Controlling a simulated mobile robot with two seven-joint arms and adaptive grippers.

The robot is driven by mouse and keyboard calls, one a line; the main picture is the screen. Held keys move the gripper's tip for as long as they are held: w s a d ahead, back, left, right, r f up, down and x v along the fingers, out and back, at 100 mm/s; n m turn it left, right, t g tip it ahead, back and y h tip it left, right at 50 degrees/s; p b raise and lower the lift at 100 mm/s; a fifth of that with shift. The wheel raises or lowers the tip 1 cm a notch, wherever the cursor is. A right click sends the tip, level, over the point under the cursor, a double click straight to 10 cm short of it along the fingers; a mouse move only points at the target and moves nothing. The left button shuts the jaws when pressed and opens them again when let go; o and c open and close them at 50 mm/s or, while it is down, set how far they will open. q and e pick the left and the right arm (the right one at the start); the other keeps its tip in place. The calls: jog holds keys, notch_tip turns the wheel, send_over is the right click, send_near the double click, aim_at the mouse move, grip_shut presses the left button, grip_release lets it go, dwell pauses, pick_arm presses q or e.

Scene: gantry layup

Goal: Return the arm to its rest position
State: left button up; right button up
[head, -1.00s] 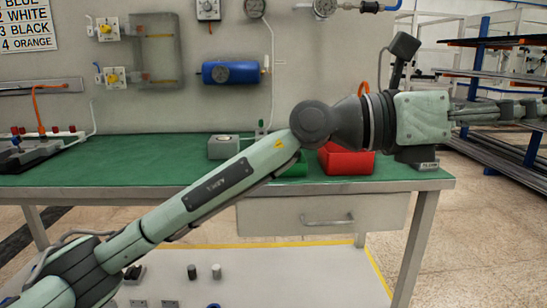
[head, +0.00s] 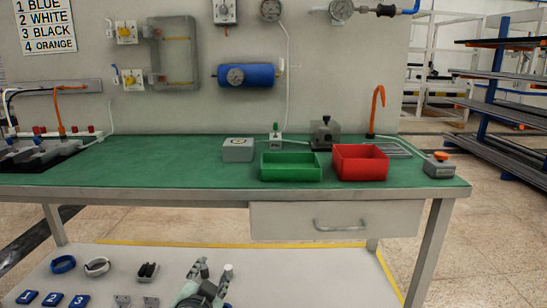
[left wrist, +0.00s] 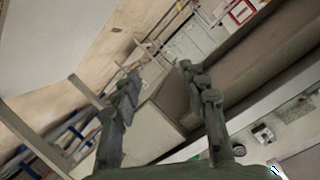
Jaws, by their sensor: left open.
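My left gripper (head: 210,274) shows at the bottom of the head view, low in front of the bench and over the pale lower board. Its jaws are apart and I see nothing between them. In the left wrist view the two dark fingers (left wrist: 160,72) stand apart and empty, with floor, rack and wall parts tilted behind them. Most of my left arm is out of the head view, below its lower edge. My right gripper shows in neither view.
The bench's green top (head: 150,170) carries a green bin (head: 290,173), a red bin (head: 360,168), a grey box (head: 237,151) and an orange-button box (head: 438,166). Blue and white rings lie on the lower board (head: 320,275). A rack (head: 485,100) stands at right.

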pick_arm(q)
jog(key=s+a+f+n+g+y, duration=0.1)
jog(key=s+a+f+n+g, duration=0.2)
jog(key=s+f, duration=0.4)
jog(key=s+a+f+g, duration=0.3)
jog(key=s+a+f, duration=0.2)
jog(key=f, duration=0.3)
jog(key=s+a+f+g, duration=0.1)
jog(key=s+f+g, duration=0.1)
jog(key=s, duration=0.4)
jog(key=s+a+f+n+g, duration=0.1)
jog(key=s+a+f+g, duration=0.1)
jog(key=s+f, duration=0.2)
jog(key=s+a+f+n+g, duration=0.1)
jog(key=s+f, duration=0.3)
jog(key=s, duration=0.4)
jog(key=shift+s+a+g, duration=0.25)
jog(key=shift+a+g, duration=0.15)
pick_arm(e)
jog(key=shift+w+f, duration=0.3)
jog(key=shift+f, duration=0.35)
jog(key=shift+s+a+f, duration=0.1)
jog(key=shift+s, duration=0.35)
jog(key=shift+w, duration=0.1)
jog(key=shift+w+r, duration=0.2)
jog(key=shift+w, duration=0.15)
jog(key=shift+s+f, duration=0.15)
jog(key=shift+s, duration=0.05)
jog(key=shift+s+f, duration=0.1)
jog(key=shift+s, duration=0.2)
